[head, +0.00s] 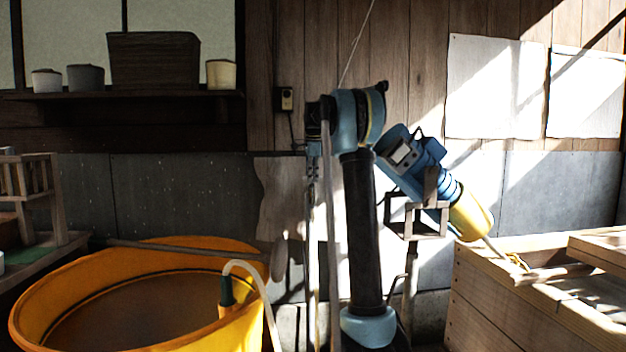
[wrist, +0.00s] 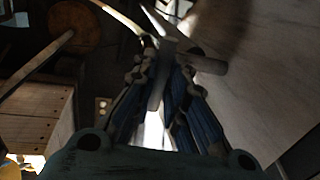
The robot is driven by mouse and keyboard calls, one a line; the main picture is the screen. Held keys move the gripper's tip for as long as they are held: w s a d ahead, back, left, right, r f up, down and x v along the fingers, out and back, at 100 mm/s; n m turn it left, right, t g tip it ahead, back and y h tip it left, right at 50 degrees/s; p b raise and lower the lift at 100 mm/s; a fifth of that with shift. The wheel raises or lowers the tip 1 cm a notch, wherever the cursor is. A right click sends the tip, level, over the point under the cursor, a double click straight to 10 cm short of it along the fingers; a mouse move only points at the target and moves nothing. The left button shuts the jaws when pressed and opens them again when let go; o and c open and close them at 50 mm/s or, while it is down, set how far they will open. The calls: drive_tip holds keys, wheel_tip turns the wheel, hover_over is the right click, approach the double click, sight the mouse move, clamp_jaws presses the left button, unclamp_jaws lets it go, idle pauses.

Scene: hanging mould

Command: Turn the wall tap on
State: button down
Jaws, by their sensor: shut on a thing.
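In the wrist view, my gripper (wrist: 167,55) points away from the camera, with its two blue-and-dark fingers on either side of a grey metal piece. This piece, which looks like the wall tap's handle (wrist: 157,88), runs between the fingers, and a short grey crossbar (wrist: 208,64) sticks out to the right near the fingertips. The gripper is shut on it. Shade and the fingers hide much of the tap, so I cannot tell how far the handle is turned. In the head view I cannot make out the tap or the fingertips clearly.
A large orange tub (head: 190,334) with a pale hose (head: 258,280) stands at lower left. A wooden crate (head: 490,305) stands at right. A shelf (head: 130,95) with pots is on the back wall at left. Paper sheets (head: 495,85) hang at upper right.

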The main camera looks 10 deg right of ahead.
drive_tip(key=n, duration=0.2)
drive_tip(key=n+y, duration=0.1)
drive_tip(key=n, duration=0.1)
drive_tip(key=shift+a+n, duration=0.2)
drive_tip(key=shift+n, duration=0.1)
drive_tip(key=n, duration=0.4)
drive_tip(key=shift+s+g+y, duration=0.1)
drive_tip(key=shift+g+y, duration=0.2)
drive_tip(key=shift+g, duration=0.1)
drive_tip(key=n, duration=0.5)
drive_tip(key=shift+d+f+g, duration=0.1)
drive_tip(key=shift+d+g, duration=0.05)
drive_tip(key=shift+g, duration=0.25)
drive_tip(key=shift+d+n+g+y, duration=0.1)
drive_tip(key=shift+n+g+y, duration=0.2)
drive_tip(key=shift+n, duration=1.6)
drive_tip(key=c, duration=1.6)
unclamp_jaws()
drive_tip(key=shift+s+d, duration=0.1)
drive_tip(key=shift+c, duration=0.2)
